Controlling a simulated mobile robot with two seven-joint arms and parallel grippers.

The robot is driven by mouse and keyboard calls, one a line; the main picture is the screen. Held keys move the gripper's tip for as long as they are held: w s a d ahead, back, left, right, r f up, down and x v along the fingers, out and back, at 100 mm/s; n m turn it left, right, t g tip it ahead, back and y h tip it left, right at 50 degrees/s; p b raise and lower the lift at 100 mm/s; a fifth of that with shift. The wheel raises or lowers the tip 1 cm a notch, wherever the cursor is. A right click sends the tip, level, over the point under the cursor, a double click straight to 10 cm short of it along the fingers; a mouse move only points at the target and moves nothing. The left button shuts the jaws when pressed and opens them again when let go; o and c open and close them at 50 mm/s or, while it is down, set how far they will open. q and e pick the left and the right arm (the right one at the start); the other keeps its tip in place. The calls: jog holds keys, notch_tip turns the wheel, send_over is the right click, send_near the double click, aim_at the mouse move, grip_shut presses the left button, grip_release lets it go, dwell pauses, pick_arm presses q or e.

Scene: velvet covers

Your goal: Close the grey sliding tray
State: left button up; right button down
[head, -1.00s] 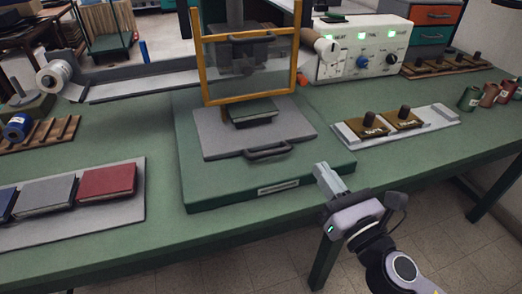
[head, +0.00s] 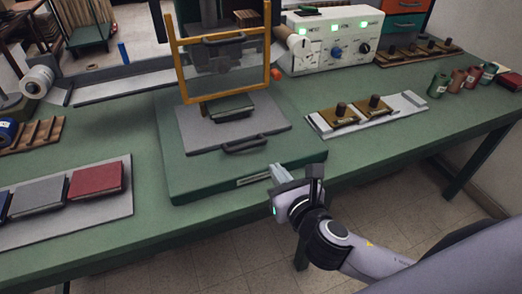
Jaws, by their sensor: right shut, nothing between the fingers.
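The grey sliding tray (head: 265,126) is a flat plate sticking out toward me from under the yellow-framed guard of the press, above the green base (head: 185,180). A dark handle (head: 244,145) is on its front edge. A dark green book (head: 232,108) lies on the tray near its back. My right gripper (head: 277,172) is shut and empty, just in front of the base's front edge, to the right of and nearer than the handle. I cannot tell whether it touches the base. My left gripper is out of view.
The yellow-framed clear guard (head: 220,65) stands raised over the tray's back. A board with red, grey and blue books (head: 98,180) is at left. Stamps on a pale rack (head: 345,116) and a control box (head: 335,40) are at right. The green table (head: 400,150) is clear at front right.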

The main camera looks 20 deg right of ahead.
aim_at(258, 145)
jog(key=w, duration=0.3)
jog(key=w+f, duration=0.1)
jog(key=w, duration=0.5)
jog(key=shift+w+a+f, duration=0.1)
jog(key=shift+a+f, duration=0.05)
jog(key=shift+f, duration=0.25)
